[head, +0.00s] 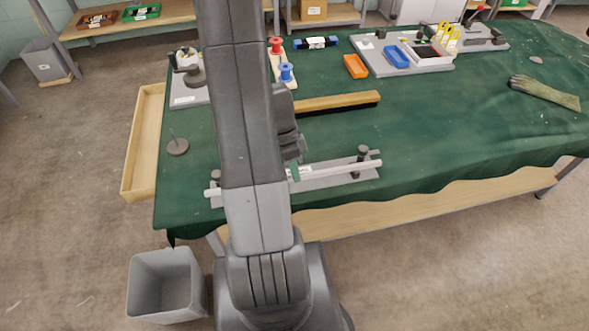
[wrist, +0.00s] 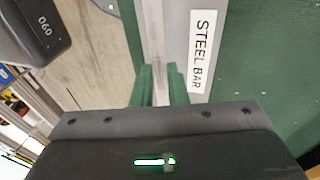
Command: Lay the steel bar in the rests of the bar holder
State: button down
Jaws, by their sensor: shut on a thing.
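The steel bar (head: 335,171) is a long pale rod along the near edge of the green table. It lies over the bar holder, a grey plate (head: 368,175) with dark upright rests, one at the right (head: 361,155) and one at the left (head: 215,176). My gripper (head: 294,173) is shut on the bar near its middle; its green fingers (wrist: 158,85) also show around the bar (wrist: 154,35) in the wrist view. My arm hides part of the bar and holder. I cannot tell whether the bar touches the rests or is just above them.
A "STEEL BAR" label (wrist: 203,50) is on the holder plate. A wooden beam (head: 338,102) lies behind the holder, and a dark disc with a pin (head: 177,146) stands at left. A grey bin (head: 165,284) is on the floor.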

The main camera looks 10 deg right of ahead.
jog(key=shift+f+b, duration=0.4)
jog(key=shift+b, duration=0.05)
jog(key=c, duration=1.3)
grip_release()
jog(key=shift+c, duration=0.2)
jog(key=v, duration=1.4)
jog(key=shift+s+f, duration=0.1)
jog(key=shift+s, duration=0.05)
jog(key=x, duration=1.3)
jog(key=shift+d+f, duration=0.1)
jog(key=shift+f, duration=0.25)
jog(key=shift+r, duration=0.1)
jog(key=shift+r, duration=0.15)
